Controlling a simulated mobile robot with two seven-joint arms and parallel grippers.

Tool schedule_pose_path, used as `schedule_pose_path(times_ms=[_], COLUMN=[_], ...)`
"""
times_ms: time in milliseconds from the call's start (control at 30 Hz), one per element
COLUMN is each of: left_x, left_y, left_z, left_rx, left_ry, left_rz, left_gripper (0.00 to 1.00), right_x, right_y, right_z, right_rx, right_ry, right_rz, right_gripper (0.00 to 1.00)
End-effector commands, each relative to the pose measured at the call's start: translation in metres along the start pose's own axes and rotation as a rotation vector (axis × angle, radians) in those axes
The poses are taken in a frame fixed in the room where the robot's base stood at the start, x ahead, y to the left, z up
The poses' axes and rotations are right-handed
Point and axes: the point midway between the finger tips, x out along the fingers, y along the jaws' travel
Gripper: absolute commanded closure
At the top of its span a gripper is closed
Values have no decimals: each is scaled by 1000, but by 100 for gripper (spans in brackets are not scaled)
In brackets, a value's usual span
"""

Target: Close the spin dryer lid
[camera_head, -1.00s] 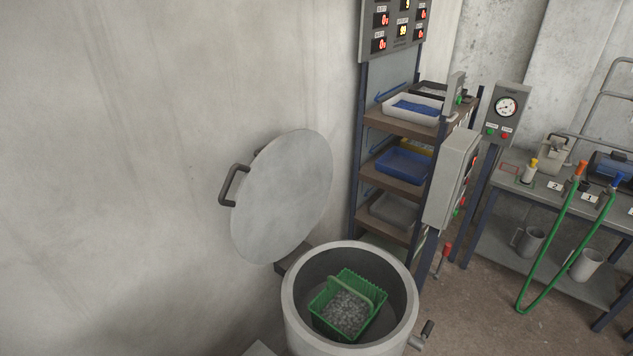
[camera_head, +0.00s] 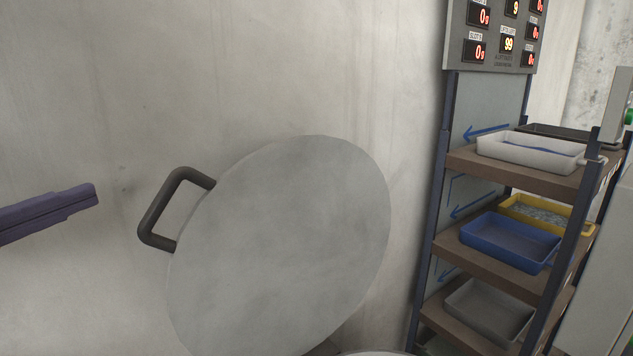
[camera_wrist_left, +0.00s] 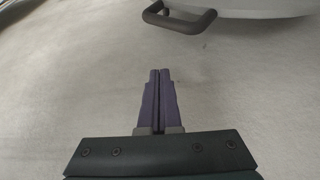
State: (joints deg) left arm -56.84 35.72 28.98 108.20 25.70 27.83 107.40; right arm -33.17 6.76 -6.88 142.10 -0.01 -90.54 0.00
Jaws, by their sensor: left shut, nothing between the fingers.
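The spin dryer lid (camera_head: 290,240) is a round grey disc standing open, tilted up near the wall, with a dark handle (camera_head: 158,212) on its left edge. The dryer's rim (camera_head: 375,353) just shows at the bottom of the head view. My left gripper (camera_head: 95,195) comes in from the left, shut and empty, apart from the handle and to its left. In the left wrist view its closed purple fingers (camera_wrist_left: 159,72) point toward the lid handle (camera_wrist_left: 180,18) and the lid's edge (camera_wrist_left: 260,12) at the top. My right gripper is not in view.
A shelf rack (camera_head: 455,158) with a white tray (camera_head: 530,152), a blue tray (camera_head: 510,242), a yellow tray (camera_head: 585,228) and a grey tray (camera_head: 490,308) stands right of the lid. A display panel (camera_head: 495,35) is above it. The bare wall (camera_head: 250,80) is behind the lid.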

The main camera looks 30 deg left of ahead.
Motion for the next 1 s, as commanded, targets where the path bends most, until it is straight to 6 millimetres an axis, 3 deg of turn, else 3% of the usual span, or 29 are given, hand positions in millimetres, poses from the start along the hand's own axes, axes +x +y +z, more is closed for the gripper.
schedule_pose_path(times_ms=[467, 700, 1000], left_x=[87, 72, 70], left_y=[3, 2, 0], left_z=[1, 33, 39], left_rx=[3, -1, 4], left_ry=[0, 0, -2], left_rz=[3, -2, -2], left_gripper=[100, 100, 100], right_x=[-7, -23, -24], right_y=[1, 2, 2], right_z=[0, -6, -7], right_rx=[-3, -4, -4], right_ry=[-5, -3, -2], right_rz=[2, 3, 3], right_gripper=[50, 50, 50])
